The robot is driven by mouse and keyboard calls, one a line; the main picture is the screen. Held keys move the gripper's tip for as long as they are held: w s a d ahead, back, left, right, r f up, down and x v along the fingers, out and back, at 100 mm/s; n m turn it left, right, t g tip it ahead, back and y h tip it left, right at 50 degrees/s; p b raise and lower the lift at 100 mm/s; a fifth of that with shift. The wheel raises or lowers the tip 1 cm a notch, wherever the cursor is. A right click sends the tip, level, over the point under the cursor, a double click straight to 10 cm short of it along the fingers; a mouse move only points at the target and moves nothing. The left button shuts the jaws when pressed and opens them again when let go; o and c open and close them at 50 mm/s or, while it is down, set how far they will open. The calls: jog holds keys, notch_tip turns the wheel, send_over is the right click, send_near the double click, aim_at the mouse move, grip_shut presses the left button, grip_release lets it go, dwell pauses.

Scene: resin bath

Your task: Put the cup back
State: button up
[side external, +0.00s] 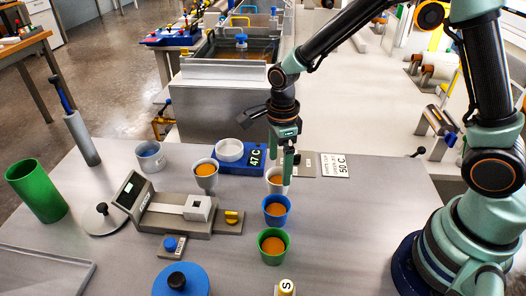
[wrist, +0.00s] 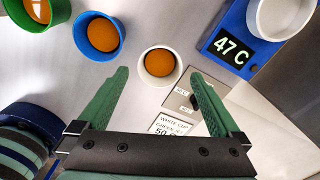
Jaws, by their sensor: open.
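A white cup (side external: 275,186) of orange-brown liquid stands on the bench, just below my gripper (side external: 287,163). In the wrist view the white cup (wrist: 160,82) shows beyond and between the spread fingertips of my gripper (wrist: 158,75), which is open and empty. A blue cup (side external: 275,222) and a green cup (side external: 273,258) with the same liquid stand in line nearer the camera. Another pale cup (side external: 206,182) with orange-brown liquid stands to the left. The frames do not show which cup the task means.
A blue heater (side external: 256,157) reading 47 C carries a white dish (side external: 229,150). A grey gauge device (side external: 180,212), a tall green cylinder (side external: 37,190) and a blue round lid (side external: 181,283) stand left.

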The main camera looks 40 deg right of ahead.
notch_tip(320, 180, up, 7)
jog(key=s+d+r+n+t, duration=0.2)
jog(key=s+d+r+n, duration=0.2)
jog(key=n, duration=0.7)
jog(key=s+d+r+n+t, duration=0.3)
jog(key=r+n, duration=0.4)
jog(key=n, duration=0.4)
jog(key=shift+s+d+t, duration=0.3)
jog(key=shift+s+d, duration=0.35)
jog(key=shift+s, duration=0.6)
jog(key=shift+r, duration=0.1)
